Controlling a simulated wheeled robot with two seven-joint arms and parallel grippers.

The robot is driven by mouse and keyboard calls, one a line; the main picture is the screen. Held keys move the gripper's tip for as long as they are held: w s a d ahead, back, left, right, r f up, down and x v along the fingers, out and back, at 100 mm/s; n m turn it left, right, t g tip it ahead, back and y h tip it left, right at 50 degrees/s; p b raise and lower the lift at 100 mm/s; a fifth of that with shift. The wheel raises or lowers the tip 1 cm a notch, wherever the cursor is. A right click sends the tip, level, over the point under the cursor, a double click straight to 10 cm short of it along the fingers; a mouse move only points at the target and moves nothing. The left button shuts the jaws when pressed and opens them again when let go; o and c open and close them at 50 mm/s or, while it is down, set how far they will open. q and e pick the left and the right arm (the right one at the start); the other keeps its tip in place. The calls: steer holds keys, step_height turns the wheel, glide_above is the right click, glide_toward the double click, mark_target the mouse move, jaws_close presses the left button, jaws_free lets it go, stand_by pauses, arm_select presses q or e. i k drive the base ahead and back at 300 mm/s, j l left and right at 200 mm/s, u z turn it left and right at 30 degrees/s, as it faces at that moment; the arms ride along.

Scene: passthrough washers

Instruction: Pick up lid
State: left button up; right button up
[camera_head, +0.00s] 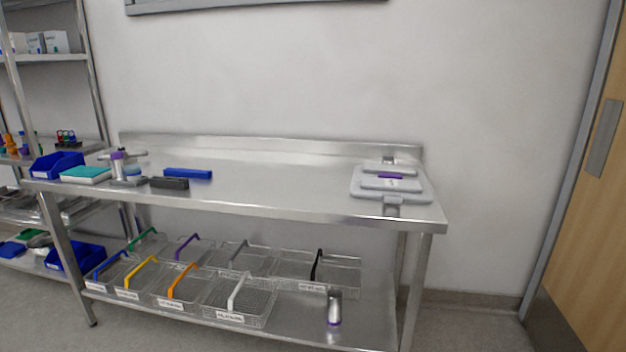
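A light grey, lid-like piece (417,193) with a raised centre and a small purple part on top lies flat at the right end of the steel table. Grey tabs or clips show at its front and back edges. I cannot tell whether it sits on a shallow container or directly on the table. Neither of my grippers is in view.
The steel table (270,193) has a clear middle. At its left are a blue bar (188,174), a dark block (169,183), a teal-topped box (86,174) and a purple-topped device (118,165). Wire baskets (238,301) and a silver cylinder (334,306) stand below.

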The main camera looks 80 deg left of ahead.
mark_target(370, 181)
steer(key=u, duration=2.15)
